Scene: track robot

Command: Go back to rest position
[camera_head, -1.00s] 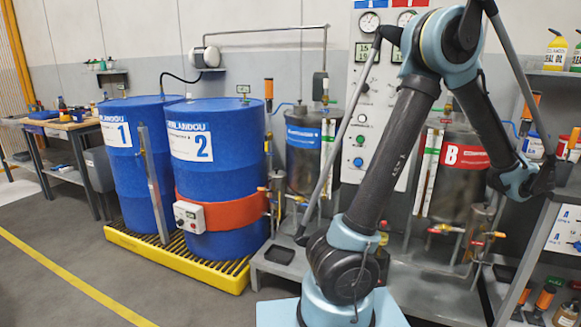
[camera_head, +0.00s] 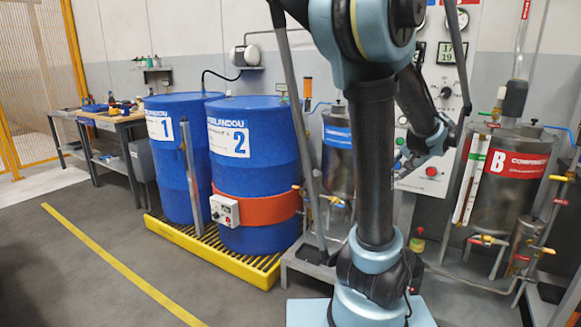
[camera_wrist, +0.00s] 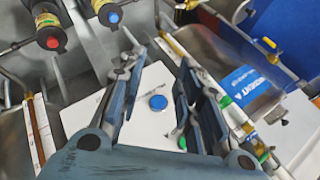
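My gripper (camera_wrist: 155,68) shows in the wrist view with its two dark fingers spread apart and nothing between them. Beyond the fingers is the white control panel (camera_wrist: 150,140) with a blue button (camera_wrist: 158,102) seen in the gap. In the head view my arm stands upright in the middle, and its far end is bent down in front of the same panel, near a red button (camera_head: 431,171). The fingers cannot be made out clearly there.
Blue drums 1 (camera_head: 172,180) and 2 (camera_head: 240,180) stand on a yellow grated pallet (camera_head: 262,279) at left. A tank with a blue label (camera_head: 338,137) is partly behind my arm. Tank B (camera_head: 508,198) stands right. A workbench (camera_head: 122,118) is far left. The front-left floor is clear.

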